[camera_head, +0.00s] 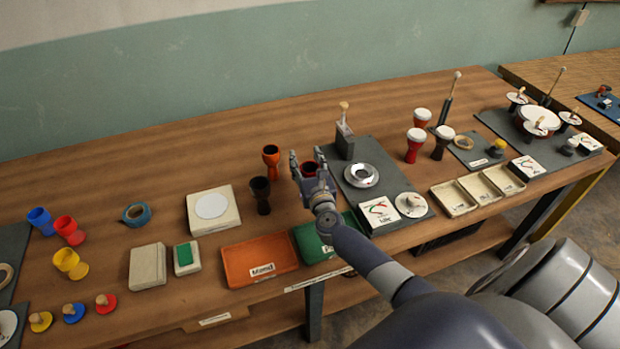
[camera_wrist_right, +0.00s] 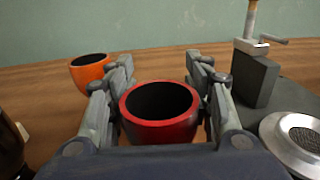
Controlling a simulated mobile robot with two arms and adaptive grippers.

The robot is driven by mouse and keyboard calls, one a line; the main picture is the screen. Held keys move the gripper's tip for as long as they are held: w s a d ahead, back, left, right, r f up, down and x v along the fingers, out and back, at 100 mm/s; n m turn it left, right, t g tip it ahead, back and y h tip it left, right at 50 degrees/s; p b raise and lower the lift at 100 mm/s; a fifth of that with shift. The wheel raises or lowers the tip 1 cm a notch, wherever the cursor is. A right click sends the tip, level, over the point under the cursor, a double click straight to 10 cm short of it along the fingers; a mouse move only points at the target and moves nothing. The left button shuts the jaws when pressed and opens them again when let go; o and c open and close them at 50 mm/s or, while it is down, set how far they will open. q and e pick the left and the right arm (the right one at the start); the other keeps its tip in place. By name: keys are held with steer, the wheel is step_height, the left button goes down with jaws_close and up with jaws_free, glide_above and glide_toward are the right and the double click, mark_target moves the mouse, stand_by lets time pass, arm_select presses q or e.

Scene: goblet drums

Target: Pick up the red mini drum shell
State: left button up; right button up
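A red shell (camera_wrist_right: 160,115) with a dark hollow top stands upright between the two fingers of my right gripper (camera_wrist_right: 160,75) in the right wrist view. The fingers are spread along its left and right sides, close to its rim; its lower part is hidden. In the head view the right gripper (camera_head: 307,163) reaches over the table around this red shell (camera_head: 309,169), which is partly covered by the fingers. A separate, brighter red goblet-shaped shell (camera_head: 69,230) lies tilted at the far left. My left gripper is not in view.
An orange shell (camera_head: 271,161) and a black shell (camera_head: 261,195) stand left of the gripper. A grey mat (camera_head: 352,192) with a metal ring (camera_head: 361,174) and a clamp-like tool (camera_head: 344,140) lies right. Orange (camera_head: 231,268) and green (camera_head: 309,245) trays sit in front.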

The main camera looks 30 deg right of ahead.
steer(key=c, duration=0.5)
steer(key=shift+c, duration=0.9)
steer(key=shift+r, duration=0.1)
